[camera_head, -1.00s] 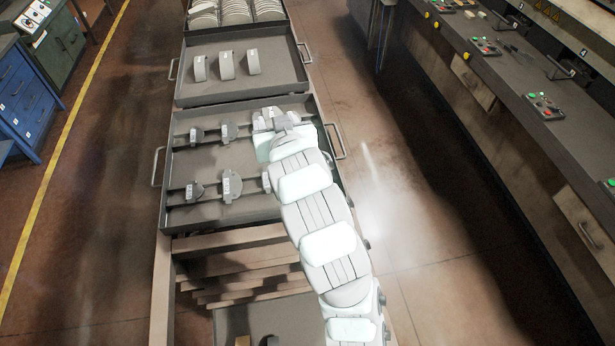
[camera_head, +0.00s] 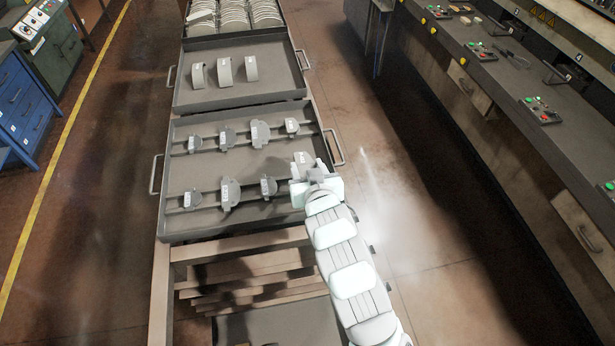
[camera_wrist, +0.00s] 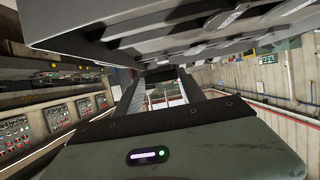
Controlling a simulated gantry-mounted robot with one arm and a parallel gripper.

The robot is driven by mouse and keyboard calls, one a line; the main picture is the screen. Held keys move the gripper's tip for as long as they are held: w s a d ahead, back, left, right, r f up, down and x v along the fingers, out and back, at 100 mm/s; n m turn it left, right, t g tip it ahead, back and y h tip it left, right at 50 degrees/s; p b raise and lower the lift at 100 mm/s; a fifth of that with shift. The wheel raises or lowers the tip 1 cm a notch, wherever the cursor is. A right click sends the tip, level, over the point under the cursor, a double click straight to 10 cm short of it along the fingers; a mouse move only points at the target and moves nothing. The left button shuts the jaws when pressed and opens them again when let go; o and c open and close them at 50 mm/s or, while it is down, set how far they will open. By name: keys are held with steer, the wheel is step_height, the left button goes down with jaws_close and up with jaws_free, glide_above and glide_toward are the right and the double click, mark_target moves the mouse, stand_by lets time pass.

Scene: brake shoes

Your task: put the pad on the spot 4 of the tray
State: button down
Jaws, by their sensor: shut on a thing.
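The near tray (camera_head: 215,165) is a grey shallow tray with two rows of grey parts standing along dark rails. The back row ends at a small labelled part (camera_head: 291,126). The front row shows several parts, the rightmost clear one (camera_head: 268,186) just left of my gripper (camera_head: 304,180). My gripper is at the front right of the tray, shut on a grey pad (camera_head: 302,158) with a pale label. The jaws hide much of it, and I cannot tell whether it touches the tray. Spot numbers are too small to read. My fingers (camera_wrist: 160,90) also show in the wrist view.
Behind it, another tray (camera_head: 285,92) holds three curved pads (camera_head: 224,70), and a further one holds many curved pieces. Side handles (camera_head: 334,147) stick out from the near tray. A bench with control boxes (camera_head: 540,110) runs along the right. The floor between is clear.

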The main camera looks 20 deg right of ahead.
steer(key=shift+f+p, duration=0.35)
steer(key=shift+f, duration=2.05)
steer(key=shift+f, duration=0.2)
steer(key=c, duration=0.7)
jaws_free()
steer(key=shift+r, duration=0.25)
steer(key=p+v, duration=0.8)
steer(key=v, duration=0.3)
steer(key=shift+w+d+r, duration=0.1)
steer(key=shift+s+p, duration=0.35)
steer(key=shift+s, duration=0.15)
